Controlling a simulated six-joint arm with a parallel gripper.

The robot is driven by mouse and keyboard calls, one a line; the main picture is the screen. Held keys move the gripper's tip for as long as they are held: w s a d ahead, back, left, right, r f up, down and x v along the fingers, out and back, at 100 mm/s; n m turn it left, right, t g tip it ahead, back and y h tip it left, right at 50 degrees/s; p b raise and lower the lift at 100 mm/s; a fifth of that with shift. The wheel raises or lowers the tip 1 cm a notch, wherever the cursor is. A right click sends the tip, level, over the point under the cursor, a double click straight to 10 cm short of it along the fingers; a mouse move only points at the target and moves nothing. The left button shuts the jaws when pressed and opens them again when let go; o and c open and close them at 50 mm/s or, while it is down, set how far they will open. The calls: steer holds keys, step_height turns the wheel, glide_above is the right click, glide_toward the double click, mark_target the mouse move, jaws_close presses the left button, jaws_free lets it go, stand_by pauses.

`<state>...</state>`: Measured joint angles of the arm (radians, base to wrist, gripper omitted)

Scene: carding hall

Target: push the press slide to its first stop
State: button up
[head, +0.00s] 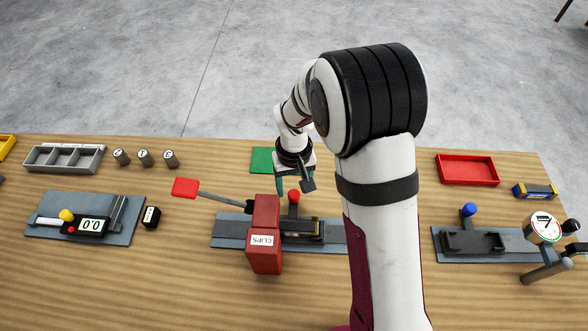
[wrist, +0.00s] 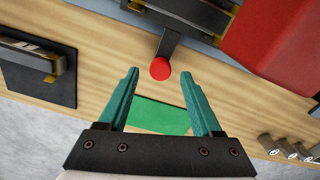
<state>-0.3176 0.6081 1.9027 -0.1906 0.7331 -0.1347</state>
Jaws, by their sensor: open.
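The press at the middle of the bench has a grey base plate (head: 228,232), a dark slide body (head: 305,232) and a red round knob (head: 294,197). In the wrist view the knob (wrist: 160,69) sits at the end of a dark bar (wrist: 169,44). My gripper (head: 294,188) is open and empty, just behind the knob in the head view. In the wrist view its teal fingertips (wrist: 159,74) lie on either side of the knob. I cannot tell whether they touch it. The red CLIPS box (head: 265,236) hides part of the press in the head view.
A red paddle on a rod (head: 186,188) reaches left from the press. A green mat (head: 263,158) lies behind it. A gauge with a yellow knob (head: 66,215) is left; a blue-knobbed fixture (head: 469,211) and red tray (head: 467,169) are right. My arm hides bench between.

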step_height(320, 180, up, 14)
stand_by(0.4)
steer(key=s+d+r+m+y, duration=0.1)
steer(key=s+d+m, duration=0.3)
steer(key=s, duration=0.8)
steer(key=s+d+r+m, duration=0.1)
steer(key=s+d+m, duration=0.3)
steer(key=s, duration=0.7)
steer(key=shift+s+d+m+y, duration=0.3)
steer(key=shift+s+y, duration=0.1)
